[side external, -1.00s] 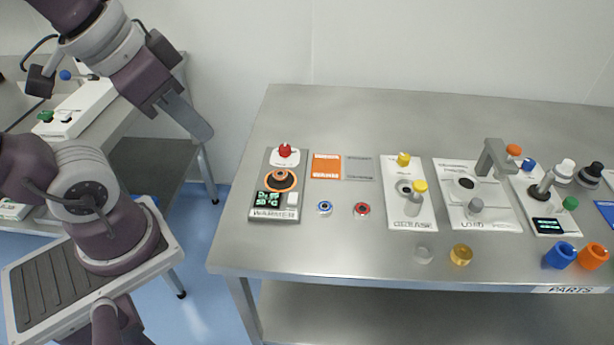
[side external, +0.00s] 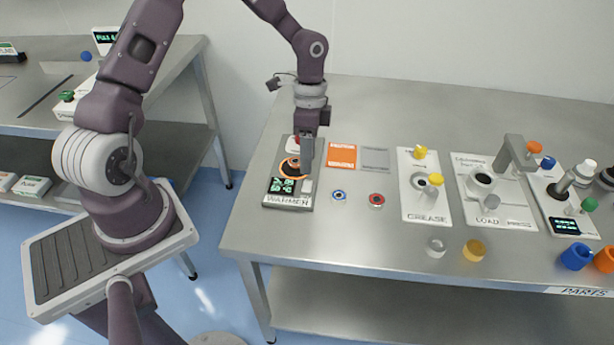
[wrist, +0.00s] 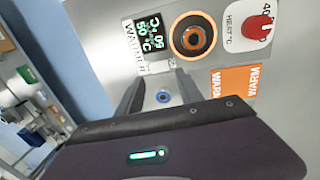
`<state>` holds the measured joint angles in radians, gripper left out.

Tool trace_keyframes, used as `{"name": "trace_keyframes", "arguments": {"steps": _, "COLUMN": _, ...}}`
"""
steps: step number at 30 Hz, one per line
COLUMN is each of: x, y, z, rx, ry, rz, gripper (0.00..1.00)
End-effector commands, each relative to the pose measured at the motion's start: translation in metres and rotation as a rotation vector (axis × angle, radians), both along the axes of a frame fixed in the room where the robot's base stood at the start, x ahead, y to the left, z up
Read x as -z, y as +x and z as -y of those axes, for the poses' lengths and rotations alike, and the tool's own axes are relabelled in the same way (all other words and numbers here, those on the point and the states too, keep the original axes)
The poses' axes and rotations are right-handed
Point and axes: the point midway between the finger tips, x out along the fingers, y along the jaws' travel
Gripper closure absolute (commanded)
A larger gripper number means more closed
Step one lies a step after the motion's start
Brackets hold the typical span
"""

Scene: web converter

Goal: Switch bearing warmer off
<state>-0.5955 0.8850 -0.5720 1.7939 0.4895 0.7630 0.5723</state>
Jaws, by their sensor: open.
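The bearing warmer (side external: 288,202) is a grey box at the table's left end. It has a dark display with green digits (side external: 280,186), a round heater with an orange ring (side external: 289,168) and a small white switch (side external: 307,186). Its red knob (wrist: 258,27) sits on a white HEAT °C plate in the wrist view; my gripper partly hides that plate in the side view. My gripper (side external: 307,172) points down over the warmer's right side, close above the switch. It is open and empty; whether it touches the warmer I cannot tell.
A blue-centred ring (side external: 339,196) and a red-centred ring (side external: 377,199) lie right of the warmer. An orange WARM mat (side external: 342,156) and a grey mat (side external: 375,159) lie behind them. The grease station (side external: 424,200) and press station (side external: 490,205) stand farther right.

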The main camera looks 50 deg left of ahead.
Motion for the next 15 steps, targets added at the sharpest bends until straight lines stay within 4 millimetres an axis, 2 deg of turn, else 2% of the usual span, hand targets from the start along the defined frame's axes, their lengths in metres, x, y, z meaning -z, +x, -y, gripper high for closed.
{"name": "trace_keyframes", "arguments": {"steps": 7, "x": 0.046, "y": -0.007, "z": 0.007, "rx": 0.001, "ry": -0.001, "rz": -0.005, "gripper": 0.56}}
{"name": "trace_keyframes", "arguments": {"steps": 10, "x": 0.056, "y": -0.009, "z": 0.008, "rx": -0.001, "ry": 0.0, "rz": -0.004, "gripper": 0.56}}
{"name": "trace_keyframes", "arguments": {"steps": 15, "x": 0.06, "y": -0.009, "z": 0.008, "rx": -0.002, "ry": 0.002, "rz": -0.002, "gripper": 0.56}}
